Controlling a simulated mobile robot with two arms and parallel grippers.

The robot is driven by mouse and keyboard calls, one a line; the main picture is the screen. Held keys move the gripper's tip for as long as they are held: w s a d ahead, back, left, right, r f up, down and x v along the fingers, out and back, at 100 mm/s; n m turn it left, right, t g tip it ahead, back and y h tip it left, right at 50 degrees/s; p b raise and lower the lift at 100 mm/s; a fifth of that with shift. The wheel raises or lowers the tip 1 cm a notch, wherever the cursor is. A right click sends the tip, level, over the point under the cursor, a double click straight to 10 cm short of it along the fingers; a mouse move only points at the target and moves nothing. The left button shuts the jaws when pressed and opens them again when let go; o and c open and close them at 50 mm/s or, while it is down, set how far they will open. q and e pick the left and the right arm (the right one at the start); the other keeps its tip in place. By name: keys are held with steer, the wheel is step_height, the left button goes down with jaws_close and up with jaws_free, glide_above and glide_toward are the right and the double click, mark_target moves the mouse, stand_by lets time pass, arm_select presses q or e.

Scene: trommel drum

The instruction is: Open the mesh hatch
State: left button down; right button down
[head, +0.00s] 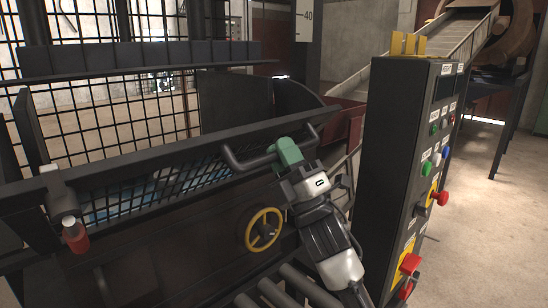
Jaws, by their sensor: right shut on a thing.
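The mesh hatch has a long dark front rail (130,162) with black mesh behind and below it. A black bar handle (236,162) with a green grip (289,153) stands out from the right part of the rail. My right gripper (291,170) comes up from the lower right and is shut on the green grip. Its fingers are partly hidden behind the grip and its own body. Blue material shows through the mesh. I cannot tell how far the hatch stands from its frame. My left gripper is not in view.
A dark control post (391,150) with buttons and red knobs stands close to the right of my arm. A yellow handwheel (263,230) sits below the handle. A red-ended fitting (75,236) is at left. Dark mesh fencing (110,70) stands behind. Open floor lies at right.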

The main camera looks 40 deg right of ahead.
steer(key=shift+b+v, duration=0.5)
steer(key=shift+v, duration=0.35)
steer(key=shift+w+f, duration=0.1)
steer(key=c, duration=1.1)
jaws_free()
steer(key=shift+o, duration=0.2)
steer(key=a+b+v, duration=0.1)
steer(key=b+v, duration=0.2)
steer(key=v, duration=0.7)
steer(key=shift+s+d+f, duration=0.25)
steer(key=shift+s+d, duration=0.05)
steer(key=shift+d, duration=0.25)
